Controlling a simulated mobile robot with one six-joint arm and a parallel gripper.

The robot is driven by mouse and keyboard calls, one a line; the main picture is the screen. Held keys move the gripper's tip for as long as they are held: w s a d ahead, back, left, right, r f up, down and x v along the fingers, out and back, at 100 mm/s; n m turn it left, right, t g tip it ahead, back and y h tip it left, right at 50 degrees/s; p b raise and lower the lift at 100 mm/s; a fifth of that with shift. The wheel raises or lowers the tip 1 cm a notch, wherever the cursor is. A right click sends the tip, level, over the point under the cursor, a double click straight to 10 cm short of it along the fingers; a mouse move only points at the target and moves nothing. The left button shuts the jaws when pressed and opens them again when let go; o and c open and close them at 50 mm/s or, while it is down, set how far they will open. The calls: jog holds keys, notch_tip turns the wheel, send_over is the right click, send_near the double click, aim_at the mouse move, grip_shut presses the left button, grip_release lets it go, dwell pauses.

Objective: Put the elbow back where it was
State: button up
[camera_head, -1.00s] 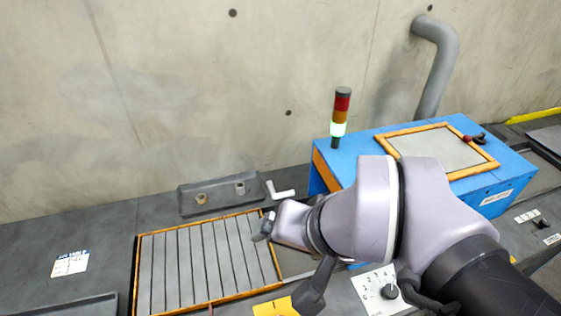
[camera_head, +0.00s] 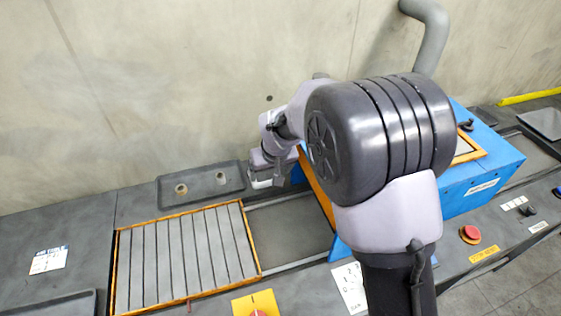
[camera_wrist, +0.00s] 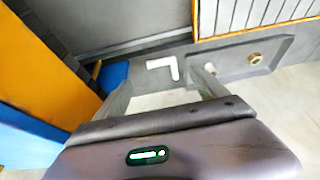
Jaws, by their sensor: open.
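The elbow is a small white L-shaped piece (camera_wrist: 165,66) lying on the grey surface beside the shallow grey tray (camera_wrist: 282,44). My gripper (camera_wrist: 165,90) is open and empty, and in the wrist view the elbow shows between and beyond its two fingers, apart from them. In the head view my gripper (camera_head: 268,172) hangs near the tray's right end, left of the blue machine. There the elbow is mostly or wholly hidden by my gripper; I cannot tell if the pale patch under it is the elbow.
The tray holds two small round fittings (camera_head: 181,189). A slatted panel with an orange frame (camera_head: 262,262) lies in front of it. The blue machine (camera_head: 485,190) stands close on the right, and the concrete wall (camera_head: 150,90) rises behind. The bench at left is mostly clear.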

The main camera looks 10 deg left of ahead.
jog(key=b, duration=0.3)
send_near(265, 185)
notch_tip(265, 185, down, 3)
jog(key=b+x, duration=0.1)
jog(key=x, duration=0.1)
jog(key=b+x, duration=0.1)
jog(key=x, duration=0.2)
jog(key=shift+w+a+f+b, duration=0.1)
jog(key=shift+w+a+b, duration=0.2)
jog(key=shift+w, duration=0.25)
jog(key=c, duration=1.2)
